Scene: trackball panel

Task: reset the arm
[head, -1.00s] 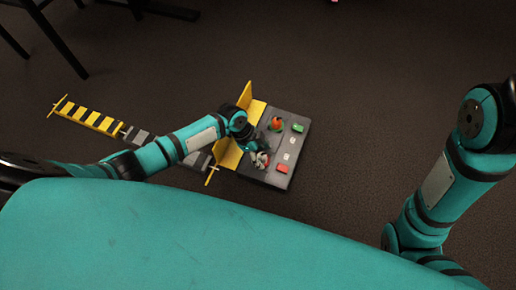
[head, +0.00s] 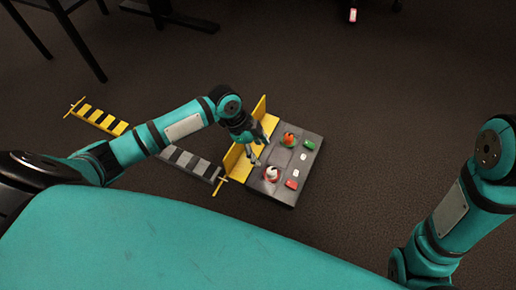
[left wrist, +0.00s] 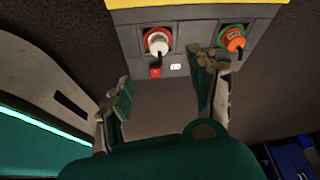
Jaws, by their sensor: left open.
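My left arm comes in from the left in the head view. Its gripper (head: 254,146) hangs over the yellow edge side of the grey trackball panel (head: 283,200). In the left wrist view the gripper (left wrist: 162,92) is open, its two fingers wide apart with nothing between them. The panel carries a white ball in a red ring (head: 272,174) and an orange ball in a green ring (head: 290,140). Both also show in the left wrist view, the white ball (left wrist: 158,43) and the orange ball (left wrist: 235,41). My right arm is at the right; its gripper is out of view.
A red button (head: 292,184) and a green button (head: 309,144) sit on the panel with small white ones between. A yellow upright plate (head: 258,112) stands at its left. Striped yellow-black (head: 99,119) and grey-black strips lie left. Dark floor is clear right of the panel.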

